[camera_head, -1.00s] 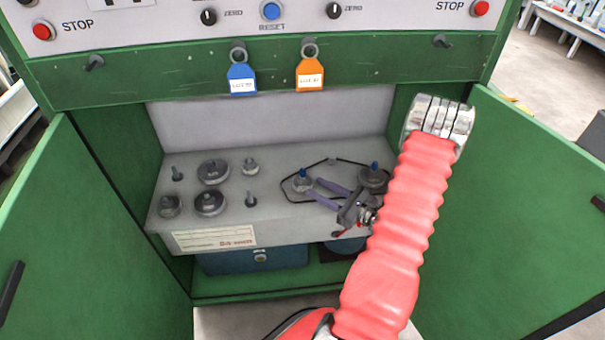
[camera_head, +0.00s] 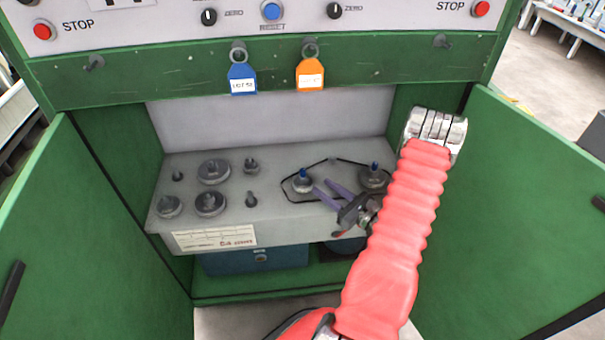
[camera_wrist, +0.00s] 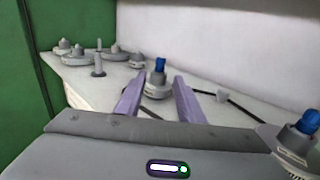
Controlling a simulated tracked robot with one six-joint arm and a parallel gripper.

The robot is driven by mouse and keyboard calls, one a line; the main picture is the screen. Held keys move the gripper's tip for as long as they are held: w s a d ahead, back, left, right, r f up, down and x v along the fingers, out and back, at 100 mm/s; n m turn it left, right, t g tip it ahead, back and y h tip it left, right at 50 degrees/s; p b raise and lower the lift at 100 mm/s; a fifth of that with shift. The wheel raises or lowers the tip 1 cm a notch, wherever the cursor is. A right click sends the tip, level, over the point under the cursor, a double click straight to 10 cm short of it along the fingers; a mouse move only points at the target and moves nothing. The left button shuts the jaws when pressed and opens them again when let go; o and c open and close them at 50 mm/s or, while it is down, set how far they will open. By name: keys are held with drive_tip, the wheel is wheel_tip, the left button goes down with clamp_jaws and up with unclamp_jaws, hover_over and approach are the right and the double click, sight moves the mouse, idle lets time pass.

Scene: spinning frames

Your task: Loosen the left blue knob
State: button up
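The left blue knob (camera_head: 302,173) stands upright on a round grey base on the cabinet shelf. In the wrist view the same left blue knob (camera_wrist: 159,64) appears between and just beyond my fingertips. The right blue knob (camera_head: 374,166) sits on a similar base and also shows at the right edge of the wrist view (camera_wrist: 307,122). My gripper (camera_head: 323,187) has two purple fingers spread apart, close to the right of the left knob. In the wrist view my gripper (camera_wrist: 158,84) is open and empty, with a finger on each side of the knob's base; contact cannot be told.
Several grey weights (camera_head: 213,172) stand on the shelf's left half. A black cable (camera_head: 288,190) loops around the knobs. Green doors (camera_head: 90,230) stand open on both sides. Blue (camera_head: 242,78) and orange (camera_head: 310,75) tags hang above.

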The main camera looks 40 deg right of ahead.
sight(305, 175)
drive_tip(key=w, duration=1.1)
drive_tip(key=shift+a, duration=0.35)
clamp_jaws()
